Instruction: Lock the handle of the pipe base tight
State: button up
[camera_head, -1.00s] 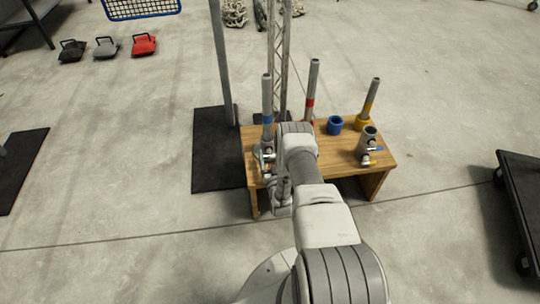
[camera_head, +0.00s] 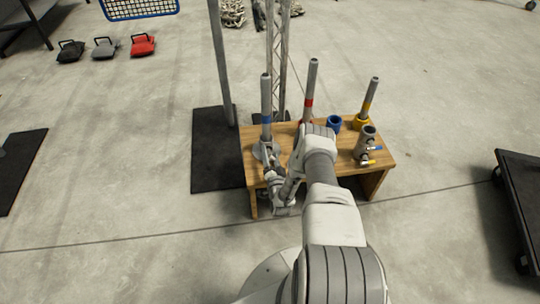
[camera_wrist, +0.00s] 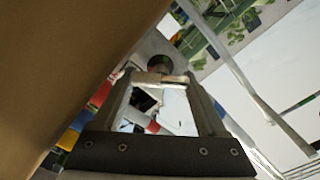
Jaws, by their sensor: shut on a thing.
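A grey pipe (camera_head: 266,95) with a blue band stands upright at the left end of a wooden bench (camera_head: 285,134) in the head view. Its grey base (camera_head: 262,152) is partly hidden by my wrist. My gripper (camera_head: 268,164) is low beside this base, at the bench's front left. In the wrist view my gripper (camera_wrist: 160,80) is shut on a narrow pale bar, seemingly the base's handle, between its fingertips. A red-and-white part (camera_wrist: 146,122) shows between the fingers. How far the handle is turned cannot be told.
Red-banded (camera_head: 310,90) and yellow-banded (camera_head: 370,98) pipes stand on the bench. A blue ring (camera_head: 333,122) and a grey fitting with small levers (camera_head: 366,142) are at right. A post (camera_head: 222,70) and truss (camera_head: 277,65) rise behind. A dark cart (camera_head: 520,205) is far right.

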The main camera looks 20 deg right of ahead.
jog(key=shift+w+m, duration=0.1)
jog(key=shift+m, duration=0.2)
jog(key=o, duration=1.3)
